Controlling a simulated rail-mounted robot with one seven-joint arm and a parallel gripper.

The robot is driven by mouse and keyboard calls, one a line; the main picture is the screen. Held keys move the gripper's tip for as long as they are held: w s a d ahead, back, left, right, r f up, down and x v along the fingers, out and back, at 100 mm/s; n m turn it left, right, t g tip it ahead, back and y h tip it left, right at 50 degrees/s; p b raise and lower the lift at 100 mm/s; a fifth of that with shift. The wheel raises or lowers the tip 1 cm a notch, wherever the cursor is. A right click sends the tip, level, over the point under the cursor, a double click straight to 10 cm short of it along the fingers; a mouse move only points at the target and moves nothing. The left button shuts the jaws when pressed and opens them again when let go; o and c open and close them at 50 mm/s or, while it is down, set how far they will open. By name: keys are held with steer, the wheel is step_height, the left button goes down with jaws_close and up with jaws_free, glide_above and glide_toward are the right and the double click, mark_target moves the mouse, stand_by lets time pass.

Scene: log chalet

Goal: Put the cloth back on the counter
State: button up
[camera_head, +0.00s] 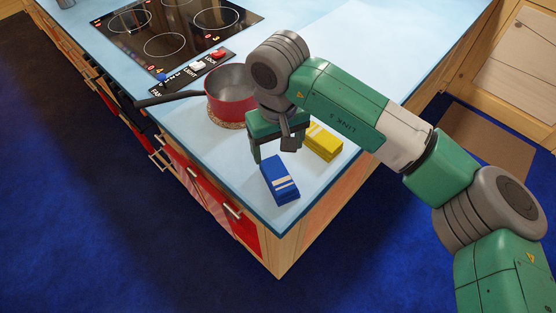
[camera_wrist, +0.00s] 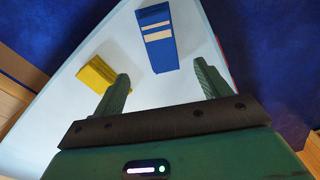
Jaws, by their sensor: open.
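A blue folded cloth (camera_head: 279,184) with pale stripes lies on the light-blue counter (camera_head: 340,45) near its front corner. A yellow folded cloth (camera_head: 323,142) lies on the counter to its right and further back. In the wrist view the blue cloth (camera_wrist: 158,40) is at top centre and the yellow cloth (camera_wrist: 98,74) at the left, partly behind a finger. My gripper (camera_head: 279,152) is over the counter between the pot and the cloths, pointing down.
A red pot (camera_head: 231,94) with a dark handle stands on a woven mat (camera_head: 225,122), close to my gripper's left. A black hob (camera_head: 165,35) and a strip of labelled switches (camera_head: 195,68) lie behind. The counter's edges run close to the blue cloth.

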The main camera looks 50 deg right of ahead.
steer(key=shift+r, duration=0.65)
